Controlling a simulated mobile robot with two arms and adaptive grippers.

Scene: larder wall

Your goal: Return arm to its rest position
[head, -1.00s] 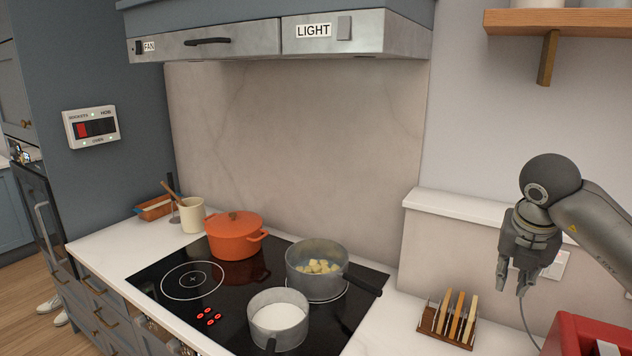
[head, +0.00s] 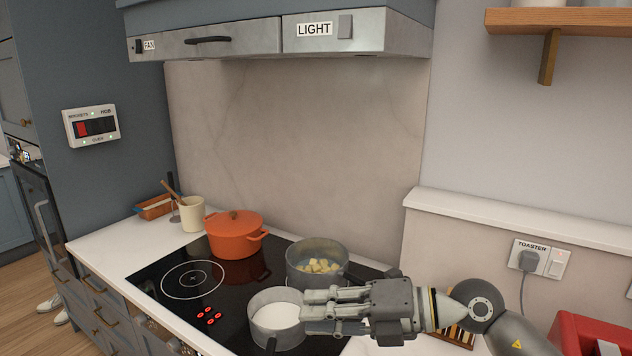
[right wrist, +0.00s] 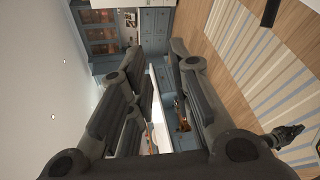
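My right gripper (head: 306,312) reaches across the lower middle of the head view, its fingers pointing left. Its two fingers are apart with nothing between them, and the right wrist view (right wrist: 158,70) also shows an empty gap. In the picture the fingers overlap the right edge of the small pot with white contents (head: 277,317); I cannot tell how far above it they are. The arm hides part of the toast rack (head: 459,336). My left gripper is absent from the head view. A dark jointed shape (right wrist: 287,136) in the right wrist view looks like it, too small to read.
A pan with pale chunks (head: 317,264) and an orange lidded pot (head: 234,236) stand on the black hob (head: 165,272). The extractor hood (head: 230,42) hangs above. A red appliance (head: 585,332) is at lower right.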

